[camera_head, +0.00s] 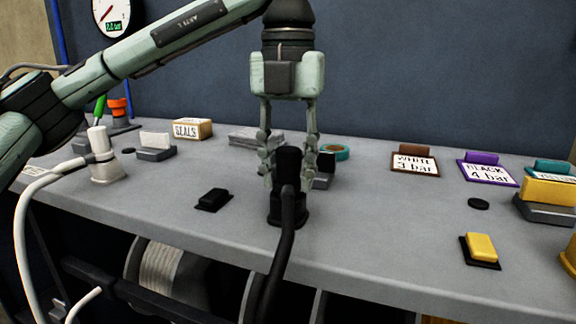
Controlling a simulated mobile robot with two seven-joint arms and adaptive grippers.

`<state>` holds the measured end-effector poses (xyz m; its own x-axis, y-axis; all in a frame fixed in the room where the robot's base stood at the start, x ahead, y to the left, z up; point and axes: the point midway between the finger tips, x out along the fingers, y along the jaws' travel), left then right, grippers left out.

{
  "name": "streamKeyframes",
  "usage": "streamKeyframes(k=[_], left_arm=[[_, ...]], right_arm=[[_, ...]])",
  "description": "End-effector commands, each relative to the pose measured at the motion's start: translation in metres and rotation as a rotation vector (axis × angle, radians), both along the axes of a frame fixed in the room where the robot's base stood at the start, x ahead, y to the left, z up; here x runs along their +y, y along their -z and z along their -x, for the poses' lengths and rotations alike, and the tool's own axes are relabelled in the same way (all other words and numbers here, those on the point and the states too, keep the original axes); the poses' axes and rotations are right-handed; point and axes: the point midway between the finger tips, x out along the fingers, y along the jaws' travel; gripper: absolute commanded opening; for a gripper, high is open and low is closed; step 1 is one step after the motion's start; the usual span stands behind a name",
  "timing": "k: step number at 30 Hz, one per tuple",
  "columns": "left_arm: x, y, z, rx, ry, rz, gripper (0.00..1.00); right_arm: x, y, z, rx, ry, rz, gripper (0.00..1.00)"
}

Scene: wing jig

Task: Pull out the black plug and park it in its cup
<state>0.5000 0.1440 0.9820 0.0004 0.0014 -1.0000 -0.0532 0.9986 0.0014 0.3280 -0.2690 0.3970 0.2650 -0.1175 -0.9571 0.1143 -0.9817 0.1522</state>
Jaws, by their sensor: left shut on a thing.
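The black plug (288,164) stands upright over a black base (288,215) on the grey bench, near the middle of the view. Its black cable (284,245) leaves the front and hangs over the bench's front edge. I cannot tell how deep the plug sits in the base. My left gripper (289,172) points straight down with a finger on each side of the plug, shut on it. My right gripper is out of view. A white plug (98,142) with a white cable stands in a white base (108,170) at the left.
A low black block (213,199) lies left of the black base. A yellow block (481,246) is at right. The bench between is clear.

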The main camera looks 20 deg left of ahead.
Motion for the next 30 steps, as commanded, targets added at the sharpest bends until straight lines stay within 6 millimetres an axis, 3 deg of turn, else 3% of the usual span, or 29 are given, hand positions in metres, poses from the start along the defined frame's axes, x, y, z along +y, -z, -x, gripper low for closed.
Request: streamKeyframes(k=[6,7,12,23,30], left_arm=[[0.0,0.001,0.0,-0.001,0.0,0.001,0.07],[0.0,0.001,0.0,-0.001,0.0,0.001,0.37],[0.0,0.001,0.0,0.0,0.0,0.001,0.58],[0.0,-0.002,0.0,0.0,0.0,0.0,0.59],[0.0,-0.042,-0.001,-0.006,-0.003,0.0,0.59]], right_arm=[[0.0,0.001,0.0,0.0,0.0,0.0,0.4],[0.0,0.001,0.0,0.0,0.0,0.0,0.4],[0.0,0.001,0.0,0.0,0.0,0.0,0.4],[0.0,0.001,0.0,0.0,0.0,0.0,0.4],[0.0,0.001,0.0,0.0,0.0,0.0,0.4]])
